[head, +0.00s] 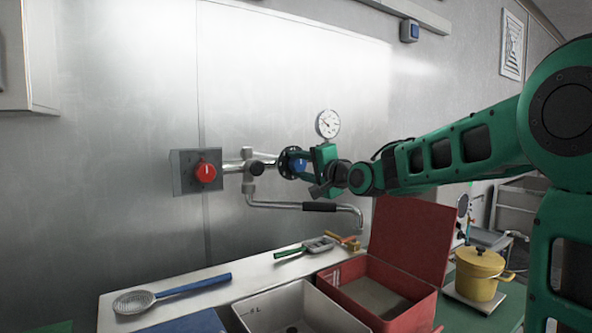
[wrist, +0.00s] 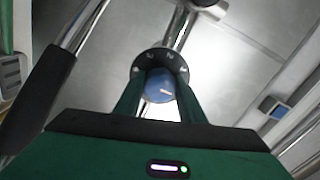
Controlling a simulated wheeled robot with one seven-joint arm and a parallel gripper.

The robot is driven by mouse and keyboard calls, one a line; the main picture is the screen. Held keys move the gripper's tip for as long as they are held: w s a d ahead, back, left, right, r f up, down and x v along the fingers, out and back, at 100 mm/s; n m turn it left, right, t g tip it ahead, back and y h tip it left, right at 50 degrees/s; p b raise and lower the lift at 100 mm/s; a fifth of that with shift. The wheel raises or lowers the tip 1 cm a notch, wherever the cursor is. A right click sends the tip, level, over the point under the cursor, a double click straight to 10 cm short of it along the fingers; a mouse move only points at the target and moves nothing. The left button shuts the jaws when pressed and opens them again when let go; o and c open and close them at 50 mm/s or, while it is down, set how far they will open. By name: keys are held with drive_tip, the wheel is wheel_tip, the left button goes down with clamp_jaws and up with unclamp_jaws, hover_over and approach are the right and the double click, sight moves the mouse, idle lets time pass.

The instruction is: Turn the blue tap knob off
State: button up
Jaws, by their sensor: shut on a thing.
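The blue tap knob (head: 297,162) is on the right side of the wall-mounted tap, in front of a dark round dial plate. In the wrist view the blue knob (wrist: 161,88) has a pale pointer line, and numbers show on the dark dial (wrist: 160,62) behind it. My gripper (wrist: 160,100) is shut on the blue knob, with one green finger on each side of it. In the head view my gripper (head: 313,163) reaches the knob from the right and partly covers it. The metal spout (head: 285,205) with a black sleeve runs below.
A red knob (head: 205,172) on a grey box sits at the tap's left. A pressure gauge (head: 328,124) is above. Below are a white sink (head: 262,306), an open red box (head: 410,318), a yellow pot (head: 478,275) and a blue-handled strainer (head: 135,301).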

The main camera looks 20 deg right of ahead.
drive_tip(key=shift+d+f, duration=0.2)
drive_tip(key=shift+f, duration=0.05)
drive_tip(key=o, duration=1)
drive_tip(key=shift+o, duration=0.2)
drive_tip(key=shift+r, duration=0.1)
drive_tip(key=shift+a, duration=0.1)
drive_tip(key=v, duration=1)
drive_tip(key=shift+s, duration=0.35)
